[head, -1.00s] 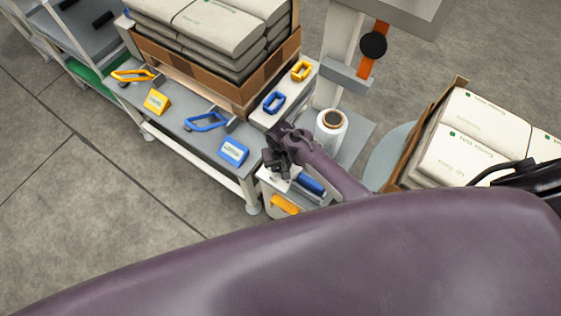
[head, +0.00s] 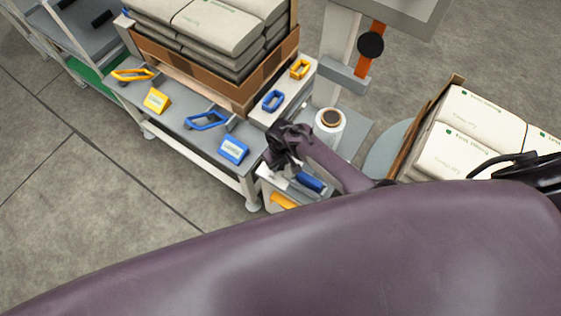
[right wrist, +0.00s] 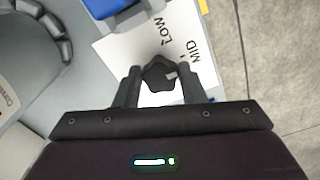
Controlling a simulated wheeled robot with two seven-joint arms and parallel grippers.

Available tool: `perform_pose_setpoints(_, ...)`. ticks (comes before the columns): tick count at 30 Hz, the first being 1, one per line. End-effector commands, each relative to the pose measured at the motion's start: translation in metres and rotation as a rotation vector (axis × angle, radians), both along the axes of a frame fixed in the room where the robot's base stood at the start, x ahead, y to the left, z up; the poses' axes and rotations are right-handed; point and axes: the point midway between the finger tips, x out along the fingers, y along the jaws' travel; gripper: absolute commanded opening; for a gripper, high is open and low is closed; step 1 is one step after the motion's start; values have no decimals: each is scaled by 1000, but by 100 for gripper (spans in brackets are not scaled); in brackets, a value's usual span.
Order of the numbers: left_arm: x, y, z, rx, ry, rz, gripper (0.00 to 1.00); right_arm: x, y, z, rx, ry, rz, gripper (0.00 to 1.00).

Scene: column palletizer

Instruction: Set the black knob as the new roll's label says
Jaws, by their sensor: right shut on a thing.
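The black knob (right wrist: 158,73) sits on a white panel (right wrist: 128,52) printed LOW and MID in the right wrist view. A small pale mark shows on its right side; I cannot tell exactly which word it points to. My right gripper (right wrist: 160,88) has its two fingers on either side of the knob and is shut on it. In the head view my right gripper (head: 278,160) hides the knob. A white film roll (head: 329,122) with a brown core stands just right of it; no label can be read there. My left gripper is not in view.
A grey bench (head: 181,128) carries blue and yellow handles and small blocks. A box of stacked sacks (head: 215,78) stands behind it. More sacks (head: 460,118) lie in a carton at the right. A blue handle (head: 309,181) lies close beside the gripper. Open floor is at left.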

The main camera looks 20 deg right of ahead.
Motion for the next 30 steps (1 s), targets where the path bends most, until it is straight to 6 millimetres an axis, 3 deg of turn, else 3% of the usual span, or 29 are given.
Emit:
perform_pose_setpoints(5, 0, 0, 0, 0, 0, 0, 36, 1, 0, 0, 1, -2, -1, 14)
perform_pose_setpoints(6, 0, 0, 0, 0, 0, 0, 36, 1, 0, 0, 1, -2, -2, 42)
perform_pose_setpoints(10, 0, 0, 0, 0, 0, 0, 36, 1, 0, 0, 0, -1, -2, 58)
perform_pose_setpoints(20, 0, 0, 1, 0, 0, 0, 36, 0, 0, 4, 0, -1, -2, 58)
perform_pose_setpoints(30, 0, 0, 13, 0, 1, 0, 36, 0, 0, 56, 1, -3, -2, 58)
